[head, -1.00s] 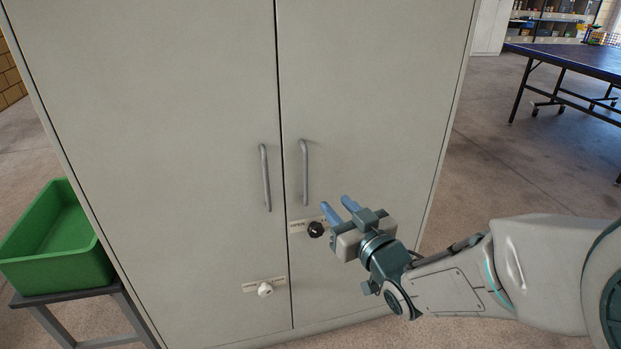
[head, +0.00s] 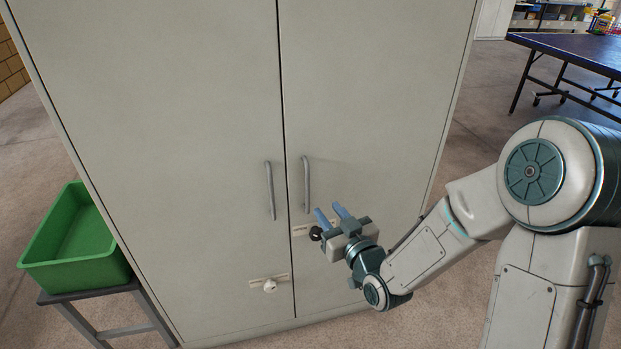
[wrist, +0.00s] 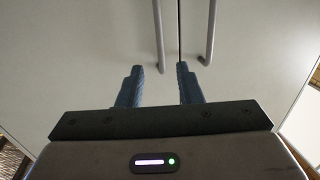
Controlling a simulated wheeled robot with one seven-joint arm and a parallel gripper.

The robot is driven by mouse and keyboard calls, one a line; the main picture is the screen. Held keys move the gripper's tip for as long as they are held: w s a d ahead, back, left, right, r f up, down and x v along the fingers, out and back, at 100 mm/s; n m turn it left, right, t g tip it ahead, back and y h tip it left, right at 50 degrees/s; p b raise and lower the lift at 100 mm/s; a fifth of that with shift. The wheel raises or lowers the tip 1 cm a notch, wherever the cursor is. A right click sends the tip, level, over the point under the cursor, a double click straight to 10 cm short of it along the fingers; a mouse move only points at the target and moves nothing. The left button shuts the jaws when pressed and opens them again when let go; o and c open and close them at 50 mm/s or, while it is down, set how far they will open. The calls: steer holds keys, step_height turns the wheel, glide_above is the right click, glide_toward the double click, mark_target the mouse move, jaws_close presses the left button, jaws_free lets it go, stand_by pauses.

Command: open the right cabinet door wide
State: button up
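The grey-white cabinet has a right door (head: 375,90) and a left door (head: 160,110), both closed with a thin seam between them. The right door's vertical bar handle (head: 306,184) is beside the seam, and the left door's handle (head: 270,190) is just left of it. My gripper (head: 329,214) is open and empty, with two blue fingers pointing at the doors, a little below and right of the right handle.
A black knob (head: 316,233) with a label is on the right door, partly behind my gripper. A white knob (head: 270,286) is low on the left door. A green bin (head: 75,245) on a stand is at left. A table-tennis table (head: 575,52) is back right.

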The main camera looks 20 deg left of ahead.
mark_target(308, 186)
steer(key=x, duration=1)
steer(key=shift+w+a, duration=0.15)
jaws_close()
